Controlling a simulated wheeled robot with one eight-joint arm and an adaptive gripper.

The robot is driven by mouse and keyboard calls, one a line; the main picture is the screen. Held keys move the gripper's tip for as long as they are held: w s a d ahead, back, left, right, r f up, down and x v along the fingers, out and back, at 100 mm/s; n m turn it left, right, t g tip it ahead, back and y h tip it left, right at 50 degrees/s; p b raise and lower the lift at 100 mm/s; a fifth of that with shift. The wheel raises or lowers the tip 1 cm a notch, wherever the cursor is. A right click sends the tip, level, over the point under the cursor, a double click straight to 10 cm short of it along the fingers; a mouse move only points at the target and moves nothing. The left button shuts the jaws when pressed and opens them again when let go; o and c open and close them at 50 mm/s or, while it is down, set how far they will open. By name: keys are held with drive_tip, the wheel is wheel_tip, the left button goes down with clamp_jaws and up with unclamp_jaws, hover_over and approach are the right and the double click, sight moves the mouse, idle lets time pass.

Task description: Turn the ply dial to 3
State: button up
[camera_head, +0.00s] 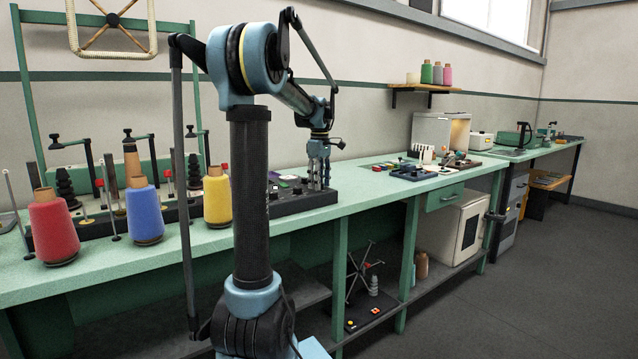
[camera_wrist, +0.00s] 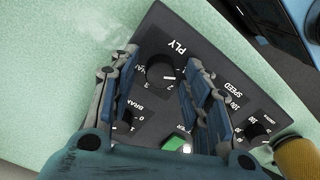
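The ply dial (camera_wrist: 158,70) is a round black knob under the white word PLY on a dark control panel (camera_wrist: 225,60). A pale pointer mark shows on the right side of the knob, near a number that looks like 2; I cannot read the setting surely. My gripper (camera_wrist: 162,68) is open, with one finger on each side of the dial. Gaps show between the fingers and the knob. In the camera_head view my gripper (camera_head: 319,186) points down over the right part of the panel (camera_head: 300,204), and the dial is hidden there.
A green button (camera_wrist: 175,143), a brake dial (camera_wrist: 124,124) and another knob (camera_wrist: 257,130) are close by on the panel. Yellow (camera_head: 217,197), blue (camera_head: 144,212) and red (camera_head: 54,230) yarn cones stand left on the green bench (camera_head: 375,195).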

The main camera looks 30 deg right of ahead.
drive_tip(key=c, duration=0.7)
drive_tip(key=shift+d, duration=0.3)
drive_tip(key=shift+c, duration=0.2)
drive_tip(key=shift+a, duration=0.25)
